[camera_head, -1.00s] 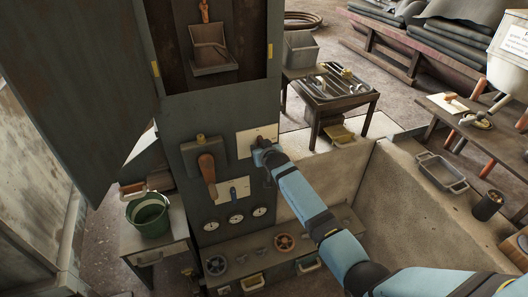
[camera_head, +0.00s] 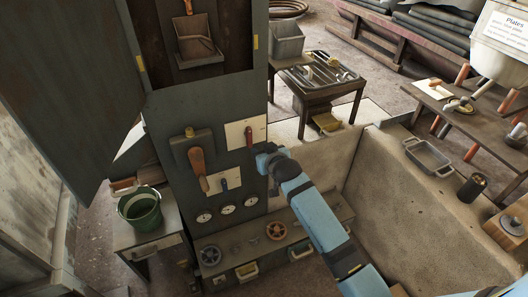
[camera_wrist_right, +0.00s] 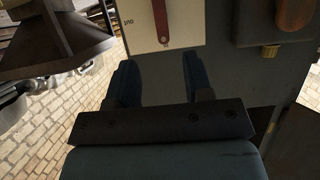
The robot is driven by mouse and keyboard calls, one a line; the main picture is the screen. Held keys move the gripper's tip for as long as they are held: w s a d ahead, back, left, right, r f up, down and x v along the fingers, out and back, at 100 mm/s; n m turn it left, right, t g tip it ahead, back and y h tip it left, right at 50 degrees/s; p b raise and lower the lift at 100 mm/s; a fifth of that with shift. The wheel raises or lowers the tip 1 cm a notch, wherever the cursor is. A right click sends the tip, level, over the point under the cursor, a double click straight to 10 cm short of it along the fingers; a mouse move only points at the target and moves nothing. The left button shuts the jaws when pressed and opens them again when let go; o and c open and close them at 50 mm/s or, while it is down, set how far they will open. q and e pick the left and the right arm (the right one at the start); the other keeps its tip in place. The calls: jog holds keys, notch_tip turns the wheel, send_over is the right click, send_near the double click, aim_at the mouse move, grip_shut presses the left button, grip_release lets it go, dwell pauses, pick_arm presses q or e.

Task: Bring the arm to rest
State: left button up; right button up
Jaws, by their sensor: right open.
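My right gripper (camera_head: 266,157) is in front of the right edge of the grey control panel (camera_head: 168,115), just below and right of a white plate (camera_head: 236,132). The plate carries a small red lever (camera_head: 249,136). In the right wrist view my two fingers (camera_wrist_right: 158,80) are apart with nothing between them. Beyond them the red lever (camera_wrist_right: 161,20) stands upright on its plate (camera_wrist_right: 140,28), clear of the fingers. My right arm comes in from the lower right. My left gripper is not in view.
A shelf with handwheels (camera_head: 276,231) juts out below. A green bucket (camera_head: 140,210) stands left. A concrete trough (camera_head: 400,205) lies right; a tool table (camera_head: 318,85) stands behind.

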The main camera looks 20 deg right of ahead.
dwell(0.3)
jog(key=s+a+f+n+g+y+p, duration=0.1)
jog(key=s+p, duration=0.4)
jog(key=s, duration=1.2)
jog(key=s+a+f+n+g+y+p, duration=0.1)
jog(key=s+a+p, duration=0.2)
jog(key=s, duration=1.4)
jog(key=p, duration=0.3)
jog(key=shift+s+f+n+g+y, duration=0.25)
jog(key=shift+s+n+g+y, duration=0.05)
jog(key=shift+y, duration=0.1)
